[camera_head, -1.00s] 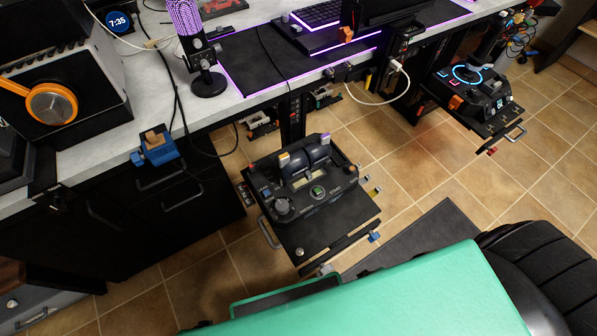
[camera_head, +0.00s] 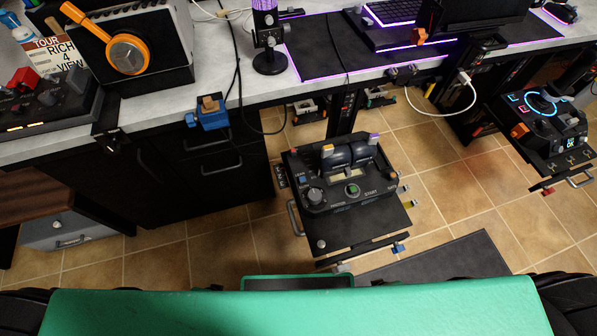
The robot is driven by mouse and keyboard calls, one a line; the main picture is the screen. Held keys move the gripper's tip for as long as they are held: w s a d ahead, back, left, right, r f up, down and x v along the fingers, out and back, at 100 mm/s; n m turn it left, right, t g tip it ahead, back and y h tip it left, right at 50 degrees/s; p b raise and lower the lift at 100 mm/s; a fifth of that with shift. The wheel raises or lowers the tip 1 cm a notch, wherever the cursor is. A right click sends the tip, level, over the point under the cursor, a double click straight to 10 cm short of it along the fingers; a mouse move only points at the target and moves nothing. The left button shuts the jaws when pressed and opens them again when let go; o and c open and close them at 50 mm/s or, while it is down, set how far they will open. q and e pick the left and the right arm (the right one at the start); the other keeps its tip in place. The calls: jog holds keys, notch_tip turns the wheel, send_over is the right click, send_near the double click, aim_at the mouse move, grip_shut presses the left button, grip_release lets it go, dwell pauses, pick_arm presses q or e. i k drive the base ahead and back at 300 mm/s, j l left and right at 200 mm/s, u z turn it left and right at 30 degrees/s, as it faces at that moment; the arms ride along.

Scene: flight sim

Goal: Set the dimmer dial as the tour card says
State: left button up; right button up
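The tour card (camera_head: 62,52) stands on the desk at the upper left in the head view. The panel has red and dark knobs, but I cannot tell which, if any, is the dimmer dial. Another grey knob (camera_head: 315,195) is on the throttle console (camera_head: 340,205), on a low shelf in the centre. Neither of my grippers is in view.
A dark box (camera_head: 160,75) with an orange-rimmed headphone (camera_head: 128,53) stands beside the card. A microphone (camera_head: 268,40) and cables are to its right. A blue clamp (camera_head: 210,115) sits on the desk edge. A joystick unit (camera_head: 545,110) is at the right. Tiled floor (camera_head: 160,260) is partly clear.

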aim_at(46, 98)
jog(key=k+j+u, duration=0.15)
jog(key=j+u, duration=0.2)
jog(key=k+j+u, duration=0.1)
jog(key=j+u, duration=0.2)
jog(key=k+j+u, duration=0.1)
jog(key=j+u, duration=0.25)
jog(key=j, duration=0.1)
